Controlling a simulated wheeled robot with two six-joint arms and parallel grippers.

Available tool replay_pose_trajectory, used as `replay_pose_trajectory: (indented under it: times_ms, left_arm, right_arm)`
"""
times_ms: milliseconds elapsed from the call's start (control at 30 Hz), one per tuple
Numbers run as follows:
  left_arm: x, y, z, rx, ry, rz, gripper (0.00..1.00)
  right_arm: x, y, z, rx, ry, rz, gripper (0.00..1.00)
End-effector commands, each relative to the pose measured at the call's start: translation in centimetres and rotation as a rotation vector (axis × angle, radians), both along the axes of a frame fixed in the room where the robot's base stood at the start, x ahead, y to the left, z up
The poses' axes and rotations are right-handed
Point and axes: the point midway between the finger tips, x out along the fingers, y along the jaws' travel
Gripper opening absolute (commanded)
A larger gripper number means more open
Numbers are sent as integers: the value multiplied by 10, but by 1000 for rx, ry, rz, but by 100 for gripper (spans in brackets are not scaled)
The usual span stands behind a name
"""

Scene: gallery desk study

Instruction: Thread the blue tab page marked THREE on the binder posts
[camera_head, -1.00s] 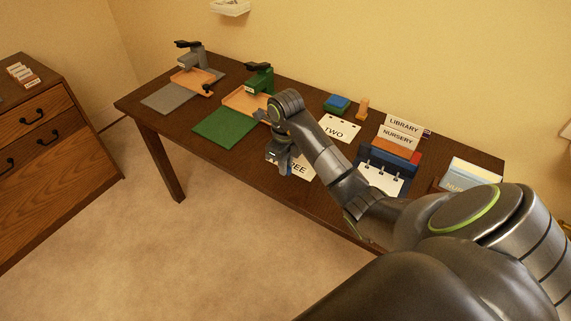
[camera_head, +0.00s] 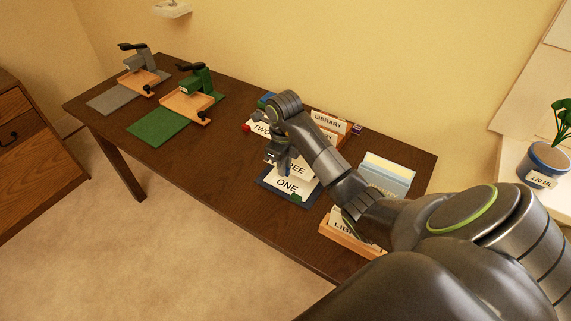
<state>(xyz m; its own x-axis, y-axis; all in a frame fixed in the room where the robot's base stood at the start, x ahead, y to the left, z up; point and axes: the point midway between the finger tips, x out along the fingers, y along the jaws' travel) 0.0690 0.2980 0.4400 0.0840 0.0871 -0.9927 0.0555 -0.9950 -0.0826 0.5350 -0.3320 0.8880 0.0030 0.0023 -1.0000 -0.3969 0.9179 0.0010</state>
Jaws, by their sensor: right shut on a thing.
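My right gripper (camera_head: 279,163) is shut on the white page marked THREE (camera_head: 297,168). It holds the page over the dark blue binder (camera_head: 268,184); whether the page touches what is under it I cannot tell. The start of the word and the blue tab are hidden by the gripper. A white page marked ONE (camera_head: 287,186) lies on the binder, in front of THREE. The binder posts are hidden behind the gripper and page. A page marked TWO (camera_head: 261,128) lies behind the gripper, partly covered by my arm. My left gripper is not in view.
A green punch (camera_head: 198,80) and a grey punch (camera_head: 138,58) stand at the left of the desk. Signs marked LIBRARY (camera_head: 327,121) stand behind my arm. A wooden holder (camera_head: 344,239) is at the front right. The desk's middle left is clear.

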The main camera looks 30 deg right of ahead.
Motion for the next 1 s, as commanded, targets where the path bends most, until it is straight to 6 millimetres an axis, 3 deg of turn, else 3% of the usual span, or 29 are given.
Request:
replay_pose_trajectory:
  times_ms: [267,633,1000]
  left_arm:
    - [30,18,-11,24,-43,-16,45]
    - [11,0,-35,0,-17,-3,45]
    - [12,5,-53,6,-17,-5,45]
  right_arm:
    - [0,0,-18,1,1,0,0]
    - [0,0,-48,1,0,-1,0]
    - [0,0,-71,0,1,0,0]
